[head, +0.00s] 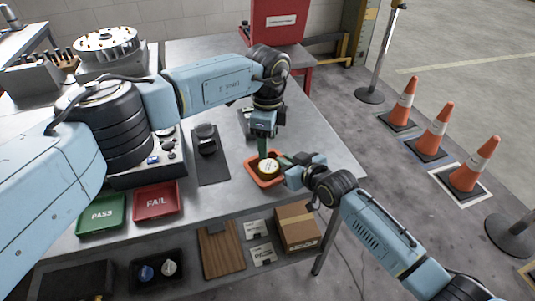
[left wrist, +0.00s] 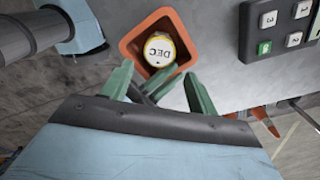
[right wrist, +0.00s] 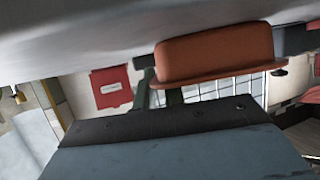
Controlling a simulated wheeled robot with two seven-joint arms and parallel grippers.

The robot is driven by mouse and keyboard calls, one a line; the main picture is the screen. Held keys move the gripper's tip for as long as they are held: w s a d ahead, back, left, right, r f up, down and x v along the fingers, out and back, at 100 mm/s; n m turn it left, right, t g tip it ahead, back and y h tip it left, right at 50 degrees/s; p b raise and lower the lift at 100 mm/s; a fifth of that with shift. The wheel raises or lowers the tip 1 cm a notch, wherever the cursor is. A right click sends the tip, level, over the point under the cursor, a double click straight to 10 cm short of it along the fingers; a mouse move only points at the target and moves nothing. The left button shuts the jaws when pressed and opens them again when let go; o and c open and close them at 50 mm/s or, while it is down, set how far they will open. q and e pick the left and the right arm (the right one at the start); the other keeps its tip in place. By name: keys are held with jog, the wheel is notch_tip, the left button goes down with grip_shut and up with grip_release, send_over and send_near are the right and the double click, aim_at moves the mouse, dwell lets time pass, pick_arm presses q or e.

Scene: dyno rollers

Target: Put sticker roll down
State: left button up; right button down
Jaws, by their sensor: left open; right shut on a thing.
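The sticker roll (head: 268,167) is a yellow-edged roll with a white top. It lies in a small orange tray (head: 256,178) near the table's right edge. In the left wrist view the roll (left wrist: 159,50) reads DEC and sits inside the tray (left wrist: 127,45). My left gripper (head: 263,147) points down just over the roll, its fingers (left wrist: 160,88) apart and empty. My right gripper (head: 284,163) is shut at the tray's right side. In the right wrist view its fingers (right wrist: 161,88) meet the rim of the tray (right wrist: 217,50).
A keypad (left wrist: 282,25) lies beside the tray. A dark mat (head: 210,168) with a small device is to the left, then the red FAIL tray (head: 157,202) and green PASS tray (head: 101,215). A cardboard box (head: 298,227) is on the lower shelf.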

pick_arm(q)
notch_tip(320, 180, up, 4)
jog(key=shift+f, duration=0.1)
pick_arm(e)
jog(key=c, duration=1.4)
grip_release()
